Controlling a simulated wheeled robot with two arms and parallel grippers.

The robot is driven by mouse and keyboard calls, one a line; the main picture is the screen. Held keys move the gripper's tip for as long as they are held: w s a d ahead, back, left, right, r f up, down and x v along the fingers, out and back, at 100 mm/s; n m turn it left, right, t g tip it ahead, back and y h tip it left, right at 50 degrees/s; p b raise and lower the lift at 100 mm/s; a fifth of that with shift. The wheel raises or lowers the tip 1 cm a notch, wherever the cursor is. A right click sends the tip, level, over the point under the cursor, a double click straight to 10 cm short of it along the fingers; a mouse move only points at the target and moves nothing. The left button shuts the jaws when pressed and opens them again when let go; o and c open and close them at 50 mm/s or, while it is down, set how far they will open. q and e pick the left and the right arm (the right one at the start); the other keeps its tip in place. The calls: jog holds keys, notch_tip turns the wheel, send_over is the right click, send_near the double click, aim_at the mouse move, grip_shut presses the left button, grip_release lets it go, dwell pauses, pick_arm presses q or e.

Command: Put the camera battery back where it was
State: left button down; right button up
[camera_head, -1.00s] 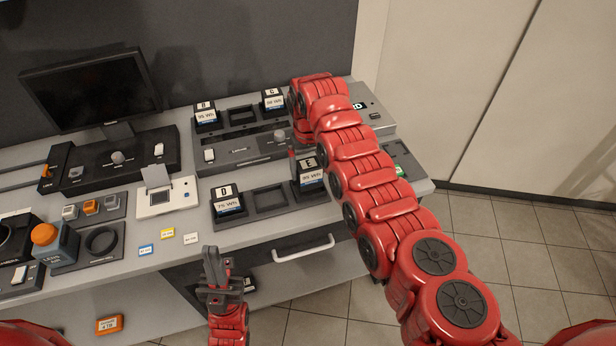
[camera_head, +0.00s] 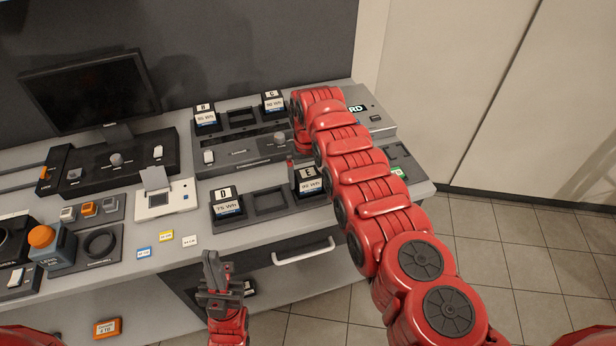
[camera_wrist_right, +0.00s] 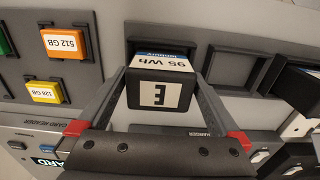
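Camera battery E (camera_head: 309,182), a black block with a white label, is at the right end of the front charger row. It also shows in the right wrist view (camera_wrist_right: 160,92), where its label reads 95 Wh. My right gripper (camera_wrist_right: 161,82) has a finger on each side of it and is shut on it. Battery E is at the slot; I cannot tell whether it is fully seated. My left gripper (camera_head: 217,268) hangs in front of the desk edge, away from the batteries, and its finger gap is unclear.
Battery D (camera_head: 227,203) stands left of an empty slot (camera_head: 269,201). Batteries B (camera_head: 205,118) and C (camera_head: 273,102) stand in the back row. Memory cards in the right wrist view (camera_wrist_right: 64,44) sit beside the charger. A drawer handle (camera_head: 303,251) projects below the desk edge.

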jog(key=shift+r, duration=0.1)
jog(key=shift+r+p, duration=0.3)
jog(key=shift+p, duration=0.05)
notch_tip(320, 180, up, 3)
jog(key=shift+w+f+p, duration=0.1)
jog(key=shift+p, duration=0.6)
notch_tip(320, 180, up, 8)
jog(key=b, duration=0.3)
jog(key=shift+f, duration=0.2)
jog(key=shift+r, duration=0.55)
